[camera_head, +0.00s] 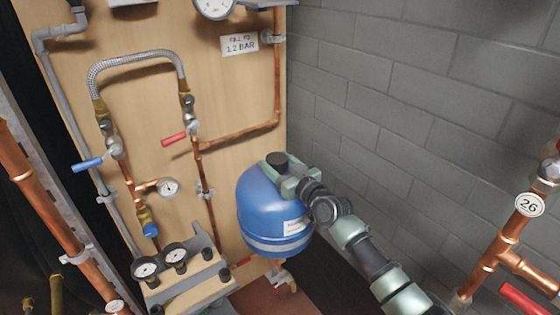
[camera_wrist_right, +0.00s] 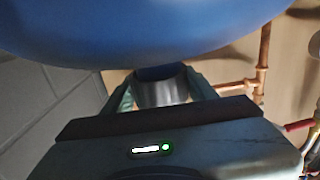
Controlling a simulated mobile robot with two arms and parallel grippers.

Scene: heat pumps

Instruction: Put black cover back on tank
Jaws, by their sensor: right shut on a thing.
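The blue tank (camera_head: 265,208) with a white label is mounted in front of the wooden board in the head view. The black cover (camera_head: 278,161) is at the top of the tank, between the jaws of my right gripper (camera_head: 280,172). In the right wrist view my right gripper (camera_wrist_right: 162,95) is shut on the dark cover (camera_wrist_right: 163,92), and the tank (camera_wrist_right: 150,30) fills the top of the picture. The cover appears upright and at the tank's top, but I cannot tell whether it is fully seated. My left gripper is not in view.
Copper pipes (camera_head: 277,70) and a braided hose (camera_head: 135,58) run on the wooden board left of the tank. Gauges (camera_head: 146,268) sit at lower left. A grey block wall (camera_head: 400,90) is behind and right. A copper pipe (camera_head: 487,262) with a tag stands at far right.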

